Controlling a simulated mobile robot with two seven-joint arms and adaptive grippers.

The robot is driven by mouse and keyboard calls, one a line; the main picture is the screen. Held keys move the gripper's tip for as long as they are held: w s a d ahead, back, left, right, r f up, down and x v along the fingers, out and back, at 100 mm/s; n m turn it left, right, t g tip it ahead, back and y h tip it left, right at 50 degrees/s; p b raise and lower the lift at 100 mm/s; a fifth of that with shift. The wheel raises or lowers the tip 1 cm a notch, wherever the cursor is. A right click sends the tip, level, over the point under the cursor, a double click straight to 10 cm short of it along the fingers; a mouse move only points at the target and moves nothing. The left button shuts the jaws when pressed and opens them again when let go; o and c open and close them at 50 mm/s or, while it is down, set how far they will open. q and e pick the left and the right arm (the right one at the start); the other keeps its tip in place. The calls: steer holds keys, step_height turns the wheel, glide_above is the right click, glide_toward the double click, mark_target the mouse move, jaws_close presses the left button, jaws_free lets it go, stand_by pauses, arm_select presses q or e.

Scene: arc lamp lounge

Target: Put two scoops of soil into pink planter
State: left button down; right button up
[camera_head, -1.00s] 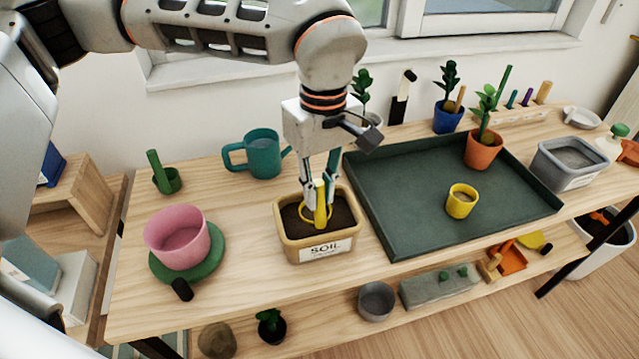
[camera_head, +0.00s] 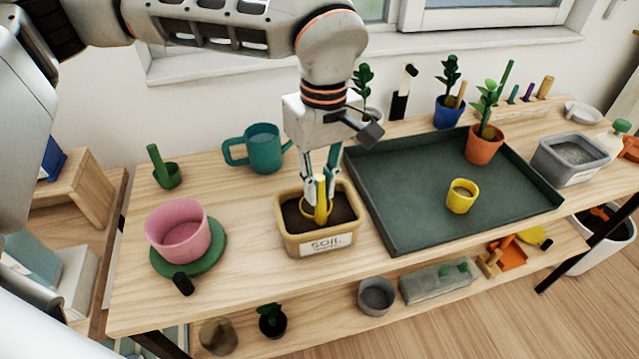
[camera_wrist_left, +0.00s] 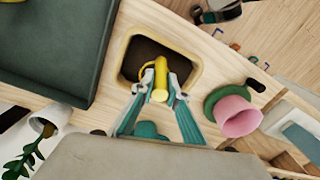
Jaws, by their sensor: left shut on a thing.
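The pink planter (camera_head: 178,234) stands on a green round saucer (camera_head: 212,257) at the left of the table; it also shows in the left wrist view (camera_wrist_left: 237,117). The soil bin (camera_head: 288,246), a tan box labelled SOIL, holds dark soil (camera_head: 343,208) right of the planter. My left gripper (camera_head: 318,200) reaches down into the bin and is shut on a yellow scoop (camera_head: 320,211). The scoop is upright, its lower end at the soil; the left wrist view also shows the scoop (camera_wrist_left: 160,78) between the fingers. How much soil it holds is hidden. My right gripper is not in view.
A teal watering can (camera_head: 264,150) stands behind the bin. A dark green tray (camera_head: 420,185) with a yellow pot (camera_head: 461,196) lies to the right. Bare wood lies between planter and bin.

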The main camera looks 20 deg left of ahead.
arm_select(q)
steer(key=shift+r, duration=0.1)
stand_by(0.4)
steer(key=shift+r, duration=0.2)
steer(key=shift+r+p, duration=0.7)
steer(key=shift+r, duration=0.15)
steer(key=shift+r+p, duration=0.55)
steer(key=shift+r, duration=0.2)
step_height(320, 180, up, 2)
steer(key=shift+r+p, duration=0.1)
steer(key=shift+p, duration=0.75)
step_height(320, 180, up, 4)
steer(key=p, duration=0.3)
steer(key=shift+r+p, duration=0.1)
steer(key=shift+p, duration=0.2)
